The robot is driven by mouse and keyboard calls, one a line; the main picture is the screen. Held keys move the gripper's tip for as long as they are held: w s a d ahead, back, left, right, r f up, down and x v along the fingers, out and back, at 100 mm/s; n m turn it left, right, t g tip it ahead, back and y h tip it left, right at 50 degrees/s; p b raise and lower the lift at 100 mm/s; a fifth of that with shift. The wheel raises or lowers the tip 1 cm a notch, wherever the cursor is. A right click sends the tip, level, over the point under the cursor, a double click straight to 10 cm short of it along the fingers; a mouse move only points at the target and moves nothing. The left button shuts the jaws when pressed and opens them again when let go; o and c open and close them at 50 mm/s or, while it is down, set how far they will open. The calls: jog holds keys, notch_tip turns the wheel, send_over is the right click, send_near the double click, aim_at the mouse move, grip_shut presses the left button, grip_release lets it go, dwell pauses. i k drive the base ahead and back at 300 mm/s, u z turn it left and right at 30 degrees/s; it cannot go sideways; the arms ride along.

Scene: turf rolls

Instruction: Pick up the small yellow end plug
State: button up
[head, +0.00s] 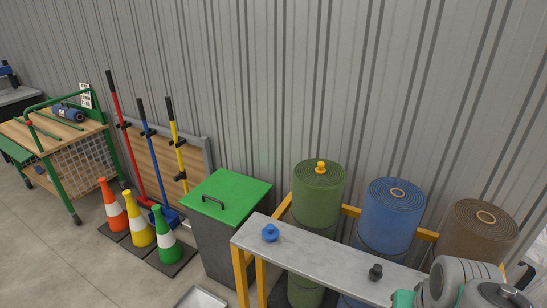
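The small yellow end plug (320,168) sits upright on top of the green turf roll (318,192), at its centre. A blue plug (270,232) of similar shape stands on the left part of the grey bench top (318,252). A black plug (375,272) stands farther right on the same top. Part of my arm shows at the lower right corner, but my gripper's fingers are not in view.
A blue roll (391,215) and a brown roll (478,235) stand right of the green one, along a yellow frame (349,211) behind the bench. A green-lidded bin (227,196) stands left. Traffic cones (140,232) and a wooden workbench (55,145) are farther left.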

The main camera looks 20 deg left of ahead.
aim_at(320, 169)
jog(key=u, duration=0.95)
jog(key=i, duration=0.95)
jog(key=u, duration=1.2)
jog(key=i, duration=0.2)
jog(key=u, duration=0.2)
